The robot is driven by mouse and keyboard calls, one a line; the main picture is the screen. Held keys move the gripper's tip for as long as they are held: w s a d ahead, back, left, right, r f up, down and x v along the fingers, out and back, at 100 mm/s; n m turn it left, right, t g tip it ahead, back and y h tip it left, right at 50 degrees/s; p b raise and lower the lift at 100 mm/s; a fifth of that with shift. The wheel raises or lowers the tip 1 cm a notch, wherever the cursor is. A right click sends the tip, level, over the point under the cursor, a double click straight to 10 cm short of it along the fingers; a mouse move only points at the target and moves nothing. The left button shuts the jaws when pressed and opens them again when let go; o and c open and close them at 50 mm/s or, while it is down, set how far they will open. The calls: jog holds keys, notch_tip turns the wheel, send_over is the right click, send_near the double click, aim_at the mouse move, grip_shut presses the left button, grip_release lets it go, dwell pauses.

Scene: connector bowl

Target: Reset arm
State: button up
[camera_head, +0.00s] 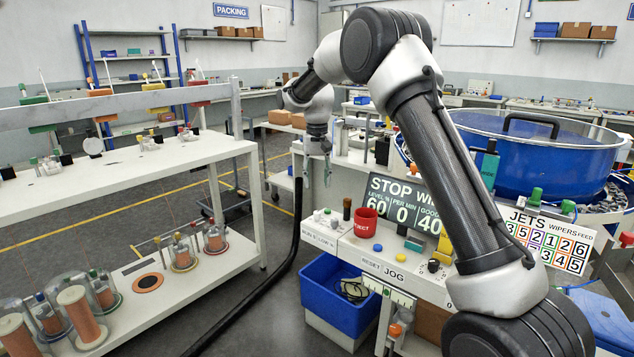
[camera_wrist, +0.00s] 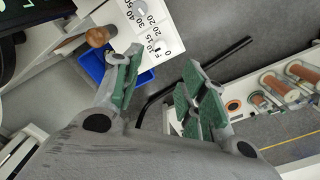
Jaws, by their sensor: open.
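My gripper (camera_head: 317,172) hangs from my arm, fingers pointing down, at the left end of the control bench (camera_head: 331,217). In the wrist view my gripper (camera_wrist: 163,62) shows its two green-padded fingers spread apart with nothing between them. The grey floor and part of a white dial scale (camera_wrist: 150,22) show beyond the fingers. My arm is bent, raised in front of the bench and reaching toward the back.
A red mug (camera_head: 365,223) and several knobs and buttons stand on the bench. A blue bin (camera_head: 338,297) sits below it. A large blue bowl (camera_head: 535,160) is at right. White shelves (camera_head: 120,172) with spools stand at left; open floor lies between.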

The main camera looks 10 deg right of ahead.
jog(key=s+f+n, duration=0.1)
jog(key=s+f, duration=0.2)
jog(key=s+d+r+t, duration=0.1)
jog(key=s+d+r, duration=0.3)
jog(key=s, duration=0.9)
jog(key=s+d+r+t, duration=0.2)
jog(key=s+d+r, duration=0.3)
jog(key=s, duration=0.9)
jog(key=s+d+r+t, duration=0.1)
jog(key=s+d+r, duration=0.3)
jog(key=s, duration=1)
jog(key=shift+s+d+r+n, duration=0.2)
jog(key=shift+d+r+n, duration=0.2)
jog(key=shift+d, duration=0.4)
